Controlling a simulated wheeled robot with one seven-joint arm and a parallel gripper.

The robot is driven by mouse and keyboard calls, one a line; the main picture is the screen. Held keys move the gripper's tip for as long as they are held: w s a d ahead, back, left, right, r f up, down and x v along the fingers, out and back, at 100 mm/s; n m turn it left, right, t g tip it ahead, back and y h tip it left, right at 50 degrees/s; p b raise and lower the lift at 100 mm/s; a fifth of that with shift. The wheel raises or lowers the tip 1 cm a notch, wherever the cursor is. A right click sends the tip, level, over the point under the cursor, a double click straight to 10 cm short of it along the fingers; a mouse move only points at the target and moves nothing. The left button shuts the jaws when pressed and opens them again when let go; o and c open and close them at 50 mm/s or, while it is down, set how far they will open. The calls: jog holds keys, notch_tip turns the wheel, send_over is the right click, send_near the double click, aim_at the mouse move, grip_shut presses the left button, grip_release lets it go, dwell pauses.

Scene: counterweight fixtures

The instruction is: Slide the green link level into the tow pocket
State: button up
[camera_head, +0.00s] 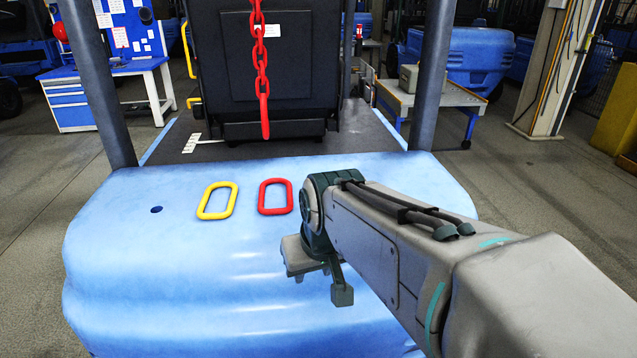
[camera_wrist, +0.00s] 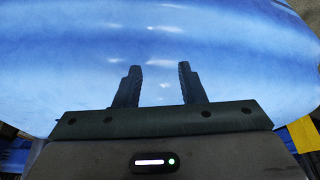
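My gripper (camera_wrist: 159,82) is open and empty in the wrist view, with two dark fingers apart and only blue surface between and beyond them. In the head view, my gripper hangs over the right part of the blue counterweight (camera_head: 180,285). A yellow link (camera_head: 217,201) and a red link (camera_head: 275,197) lie flat on the counterweight top, to the left of my arm. I see no green link in either view. I see no clear tow pocket either; a small dark round hole (camera_head: 156,209) is in the counterweight top at left.
A red chain (camera_head: 263,70) hangs before the black seat back (camera_head: 310,75). Grey posts (camera_head: 95,80) rise at both sides behind the counterweight. A blue workbench (camera_head: 75,103) stands back left and a trolley (camera_head: 430,97) back right. The counterweight top's left front is clear.

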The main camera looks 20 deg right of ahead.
jog(key=w+d+r+m+t+b, duration=0.1)
jog(key=w+d, duration=0.4)
jog(key=w+d+r+t+h+b, duration=0.1)
jog(key=w+d, duration=0.5)
jog(key=w+d+r+m+h+b, duration=0.1)
jog(key=w+d, duration=0.4)
jog(key=shift+w+d+m+t, duration=0.2)
jog(key=shift+m+t, duration=0.1)
jog(key=shift+t, duration=0.1)
jog(key=shift+b+x, duration=1.65)
jog(key=shift+x, duration=2.35)
jog(key=shift+f, duration=0.1)
jog(key=shift+a, duration=0.1)
grip_shut()
jog(key=shift+f, duration=0.1)
jog(key=shift+f, duration=0.1)
